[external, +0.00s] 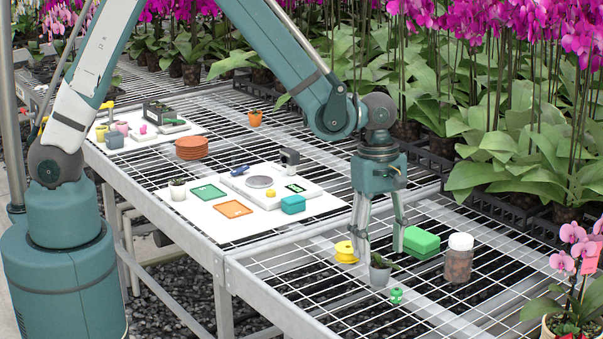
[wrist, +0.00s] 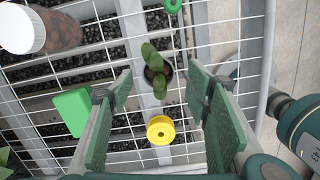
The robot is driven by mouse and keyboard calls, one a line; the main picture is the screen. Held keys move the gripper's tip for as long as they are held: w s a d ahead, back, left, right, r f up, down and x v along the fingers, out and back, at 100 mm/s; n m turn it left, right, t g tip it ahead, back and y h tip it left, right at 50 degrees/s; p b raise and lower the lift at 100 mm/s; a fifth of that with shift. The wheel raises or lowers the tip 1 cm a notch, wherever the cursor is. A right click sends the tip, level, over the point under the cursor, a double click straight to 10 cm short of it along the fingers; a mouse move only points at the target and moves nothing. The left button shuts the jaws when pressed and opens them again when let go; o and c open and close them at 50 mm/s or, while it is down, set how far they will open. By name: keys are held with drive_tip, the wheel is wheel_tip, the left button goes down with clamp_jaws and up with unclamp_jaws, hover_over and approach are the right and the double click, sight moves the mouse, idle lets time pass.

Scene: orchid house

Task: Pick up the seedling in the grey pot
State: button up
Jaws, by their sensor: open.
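The seedling in the grey pot (external: 380,275) stands upright on the wire bench. I cannot tell whether the fingertips are level with the pot's rim.
A yellow spool (external: 346,253), green block (external: 422,245), jar with brown contents (external: 459,262) and small green item (external: 396,296) stand around the pot. A white board (external: 250,222) holds another seedling in a white pot (external: 178,191). Orchids line the back.

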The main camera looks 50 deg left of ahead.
sight(380, 268)
drive_tip(key=shift+w+d+f+b, duration=0.15)
drive_tip(key=shift+f+b, duration=0.5)
drive_tip(key=shift+f, duration=1.95)
drive_tip(key=c, duration=1)
drive_tip(key=shift+r, duration=0.15)
wheel_tip(380, 268, up, 10)
drive_tip(key=p, duration=0.2)
